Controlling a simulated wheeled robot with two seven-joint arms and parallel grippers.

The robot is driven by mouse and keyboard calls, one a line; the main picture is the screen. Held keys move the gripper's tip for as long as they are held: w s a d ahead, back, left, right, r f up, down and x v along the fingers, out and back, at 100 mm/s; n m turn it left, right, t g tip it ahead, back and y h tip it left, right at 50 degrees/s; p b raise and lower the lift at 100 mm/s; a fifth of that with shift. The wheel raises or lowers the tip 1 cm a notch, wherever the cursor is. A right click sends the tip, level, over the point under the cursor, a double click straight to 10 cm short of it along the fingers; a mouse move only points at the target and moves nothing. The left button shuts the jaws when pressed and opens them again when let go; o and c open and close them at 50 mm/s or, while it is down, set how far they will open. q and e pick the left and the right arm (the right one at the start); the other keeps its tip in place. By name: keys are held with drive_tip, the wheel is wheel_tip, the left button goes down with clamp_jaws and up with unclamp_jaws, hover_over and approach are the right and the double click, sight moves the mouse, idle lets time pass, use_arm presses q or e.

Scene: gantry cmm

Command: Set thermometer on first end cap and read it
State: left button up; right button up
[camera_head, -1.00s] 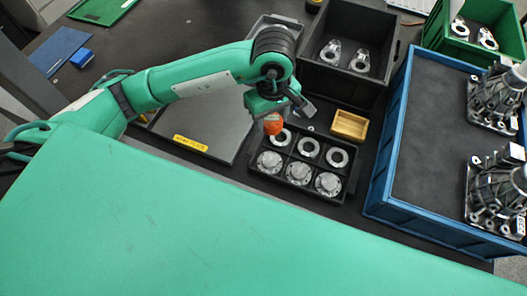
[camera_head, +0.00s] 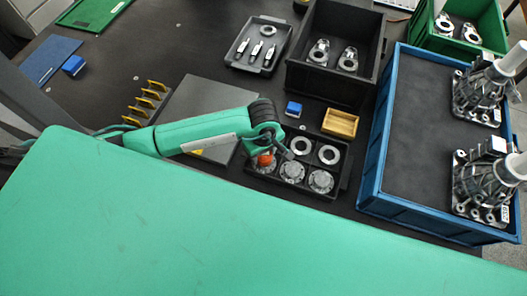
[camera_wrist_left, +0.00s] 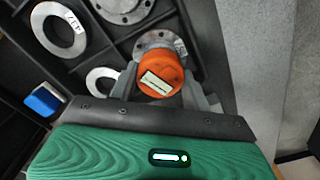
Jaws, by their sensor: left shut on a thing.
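My left gripper (camera_head: 268,156) is shut on the orange thermometer (camera_head: 265,160), over the front-left compartment of the black divided tray (camera_head: 318,193). In the left wrist view the thermometer (camera_wrist_left: 158,72) sits between the fingers, with a pale display facing the camera, too blurred to read. A grey flanged end cap (camera_wrist_left: 160,40) shows just beyond it, partly hidden; I cannot tell whether they touch. Two more end caps (camera_head: 292,172) (camera_head: 321,181) lie in the front row. Metal rings (camera_head: 300,146) (camera_head: 329,155) lie in the back row. My right gripper is out of view.
A blue block (camera_head: 293,109) and a yellow box (camera_head: 341,123) stand behind the tray. A black bin (camera_head: 330,85) is at the back, a blue crate (camera_head: 371,160) at right. A grey plate (camera_head: 205,100) lies left. A small tool tray (camera_head: 240,64) is behind.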

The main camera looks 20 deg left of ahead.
use_arm(q)
drive_tip(key=shift+f, duration=0.35)
drive_tip(key=o, duration=0.6)
drive_tip(key=shift+f, duration=0.1)
drive_tip(key=o, duration=0.4)
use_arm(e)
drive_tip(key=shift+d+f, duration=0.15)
use_arm(q)
drive_tip(key=shift+r, duration=0.35)
drive_tip(key=shift+r+b, duration=1.35)
drive_tip(key=shift+r, duration=4.55)
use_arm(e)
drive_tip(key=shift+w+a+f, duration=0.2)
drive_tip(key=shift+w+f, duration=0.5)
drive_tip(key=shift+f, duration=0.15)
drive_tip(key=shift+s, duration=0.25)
